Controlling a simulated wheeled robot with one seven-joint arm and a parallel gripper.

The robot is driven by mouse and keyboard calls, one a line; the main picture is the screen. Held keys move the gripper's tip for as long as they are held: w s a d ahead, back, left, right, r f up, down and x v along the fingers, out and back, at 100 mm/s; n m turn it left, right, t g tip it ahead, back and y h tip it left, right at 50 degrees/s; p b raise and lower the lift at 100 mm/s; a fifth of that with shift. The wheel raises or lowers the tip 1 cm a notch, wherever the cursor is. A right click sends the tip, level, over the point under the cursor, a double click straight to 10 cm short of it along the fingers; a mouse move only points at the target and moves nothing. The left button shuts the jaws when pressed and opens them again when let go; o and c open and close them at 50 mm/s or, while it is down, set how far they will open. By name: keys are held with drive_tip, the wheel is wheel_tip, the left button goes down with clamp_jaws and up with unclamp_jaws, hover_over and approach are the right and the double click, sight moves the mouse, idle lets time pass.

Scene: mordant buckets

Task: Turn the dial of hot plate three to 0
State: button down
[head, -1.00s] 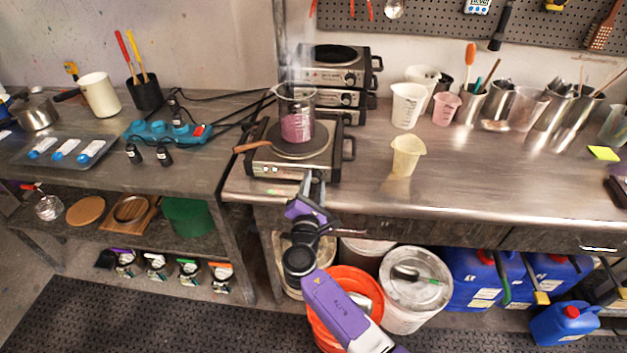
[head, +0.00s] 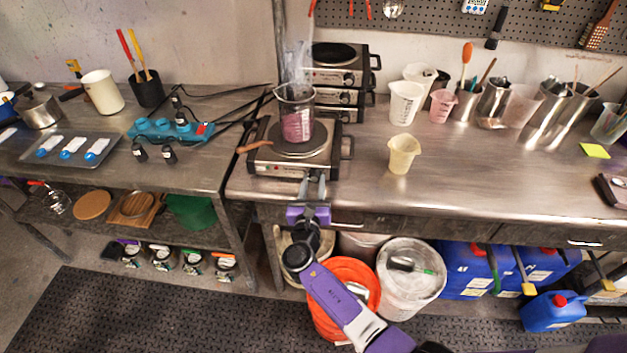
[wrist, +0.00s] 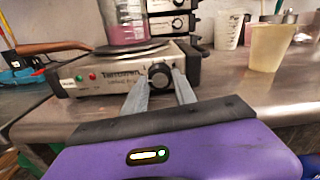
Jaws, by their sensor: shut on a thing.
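The hot plate (head: 270,160) with the glass beaker (head: 297,118) of purple liquid on it stands at the counter's front edge. In the wrist view its front panel (wrist: 98,78) shows a red and a green light at left and a black round dial (wrist: 160,75) at right. I cannot read the dial's setting or a plate number. My gripper (wrist: 162,79) is shut on the dial, one finger at each side of it. In the head view my gripper (head: 313,180) reaches the plate's front from below, and its fingers hide the dial.
Steam rises from the beaker. Stacked hot plates (head: 338,78) stand behind at the wall. A cream cup (head: 403,153) stands to the right on the counter. An orange bucket (head: 343,290) and a lidded white bucket (head: 412,282) are on the floor below my arm.

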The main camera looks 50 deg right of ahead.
drive_tip(key=shift+f+n, duration=0.15)
drive_tip(key=shift+n, duration=0.35)
drive_tip(key=c, duration=1)
unclamp_jaws()
drive_tip(key=v, duration=0.7)
drive_tip(key=shift+s+a, duration=0.25)
drive_tip(key=shift+a, duration=0.1)
